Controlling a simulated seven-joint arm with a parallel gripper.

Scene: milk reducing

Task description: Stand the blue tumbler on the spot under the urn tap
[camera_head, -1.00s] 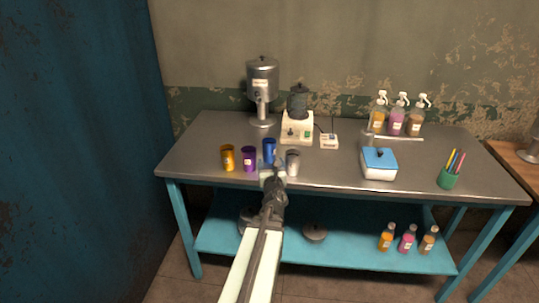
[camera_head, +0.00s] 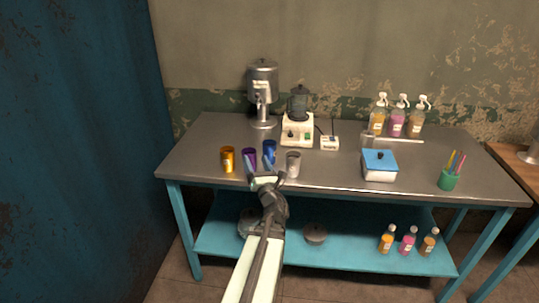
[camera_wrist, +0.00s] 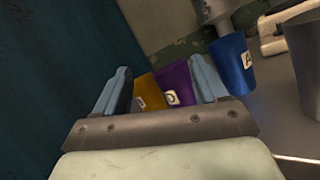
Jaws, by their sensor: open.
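The blue tumbler (camera_head: 269,149) stands upright on the steel table, between a purple tumbler (camera_head: 249,157) and a silver one (camera_head: 293,164). The urn (camera_head: 263,85) stands behind it on a pedestal with a round base, its tap facing front. My gripper (camera_head: 264,170) is open and empty at the table's front edge, just in front of the tumblers. In the wrist view the blue tumbler (camera_wrist: 231,65) is outside the right finger, while the purple tumbler (camera_wrist: 174,88) and an orange tumbler (camera_wrist: 146,92) show between the fingers, farther off.
The orange tumbler (camera_head: 228,158) is leftmost in the row. A blender (camera_head: 298,118) stands right of the urn. A blue-lidded box (camera_head: 379,164), spray bottles (camera_head: 397,118) and a green pen cup (camera_head: 449,178) are farther right. The table's left part is clear.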

